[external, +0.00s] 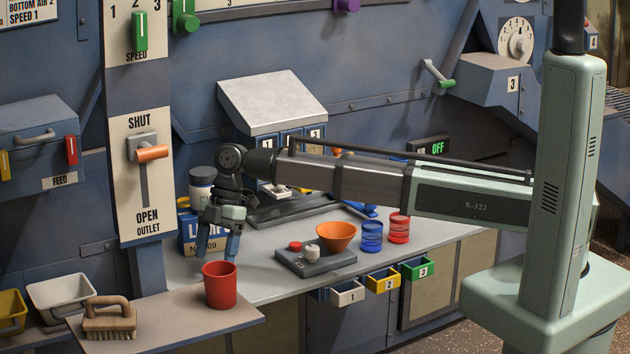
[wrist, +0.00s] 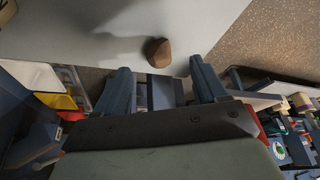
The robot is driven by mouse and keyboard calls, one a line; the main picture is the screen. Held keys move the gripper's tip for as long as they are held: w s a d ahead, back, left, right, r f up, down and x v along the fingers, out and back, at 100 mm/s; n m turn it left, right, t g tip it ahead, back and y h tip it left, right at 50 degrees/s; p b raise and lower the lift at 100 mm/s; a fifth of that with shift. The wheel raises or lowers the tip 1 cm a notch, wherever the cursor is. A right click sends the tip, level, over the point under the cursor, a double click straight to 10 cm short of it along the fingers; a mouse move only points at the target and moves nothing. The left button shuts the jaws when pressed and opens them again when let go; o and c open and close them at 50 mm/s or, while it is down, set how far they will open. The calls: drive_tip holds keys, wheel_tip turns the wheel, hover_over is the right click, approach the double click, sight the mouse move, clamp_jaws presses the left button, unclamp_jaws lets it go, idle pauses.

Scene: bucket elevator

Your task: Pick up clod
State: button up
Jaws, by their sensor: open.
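The clod (wrist: 158,52) is a small brown lump on the grey bench top (wrist: 215,18), near its edge, in the wrist view. My gripper (external: 217,246) points down over the left part of the bench, behind the red cup. It is open and empty. In the wrist view my gripper (wrist: 166,88) has its two blue-grey fingers apart, and the clod shows beyond the gap between them, not touched by either.
A red cup (external: 220,285) and a brush (external: 109,318) stand on the front shelf. To the right are a grey scale (external: 315,261) with an orange bowl (external: 336,236), and blue and red tins (external: 372,236).

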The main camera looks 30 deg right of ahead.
drive_tip(key=shift+a+x, duration=0.2)
drive_tip(key=shift+x, duration=1.4)
drive_tip(key=shift+a+x, duration=0.2)
drive_tip(key=shift+x, duration=1.45)
drive_tip(key=shift+r, duration=0.15)
drive_tip(key=c, duration=1.2)
drive_tip(key=shift+o, duration=0.2)
